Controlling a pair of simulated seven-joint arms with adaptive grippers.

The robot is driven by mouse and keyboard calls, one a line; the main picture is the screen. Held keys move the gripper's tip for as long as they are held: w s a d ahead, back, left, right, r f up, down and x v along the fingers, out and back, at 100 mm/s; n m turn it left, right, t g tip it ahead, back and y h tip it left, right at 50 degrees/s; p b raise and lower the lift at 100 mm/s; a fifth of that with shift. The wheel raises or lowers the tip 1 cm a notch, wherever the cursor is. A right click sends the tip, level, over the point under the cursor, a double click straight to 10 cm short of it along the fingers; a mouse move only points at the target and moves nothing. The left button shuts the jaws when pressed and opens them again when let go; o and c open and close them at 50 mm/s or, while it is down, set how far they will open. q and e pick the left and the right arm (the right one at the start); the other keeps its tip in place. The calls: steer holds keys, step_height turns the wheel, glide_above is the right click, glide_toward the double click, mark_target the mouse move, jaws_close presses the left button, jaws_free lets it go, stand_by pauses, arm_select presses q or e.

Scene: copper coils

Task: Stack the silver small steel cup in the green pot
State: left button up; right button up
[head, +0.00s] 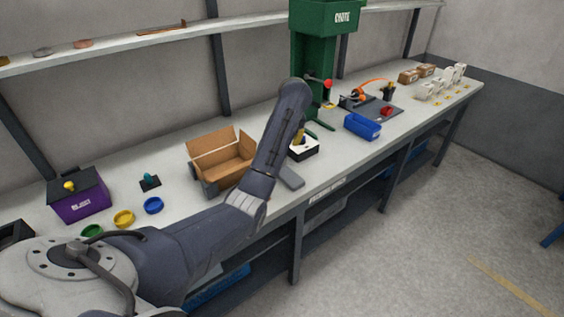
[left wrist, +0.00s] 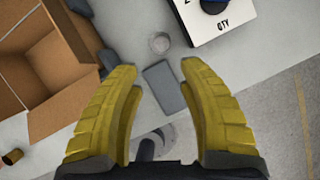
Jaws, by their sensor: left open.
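A small round silver-grey cup (left wrist: 159,42) stands on the bench in the left wrist view, seen from above. It lies ahead of and between the fingertips of my left gripper (left wrist: 147,70), apart from them. The yellow fingers are spread wide with nothing between them. In the head view only a bit of my left gripper (head: 299,138) shows behind my arm, and the cup is hidden there. A low green round pot (head: 92,231) sits at the near left of the bench, partly behind my arm. My right gripper is not in view.
An open cardboard box (head: 222,160) stands left of my gripper. A white QTY box (left wrist: 220,22) and a grey block (left wrist: 164,86) are close to the cup. Yellow (head: 124,219) and blue (head: 153,205) round pots and a purple box (head: 80,203) are near the green pot.

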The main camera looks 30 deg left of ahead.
arm_select(q)
steer(key=shift+x, duration=6.15)
steer(key=shift+w, duration=0.2)
steer(key=shift+c, duration=0.3)
steer(key=c, duration=0.7)
steer(key=shift+c, duration=0.5)
steer(key=shift+r, duration=0.2)
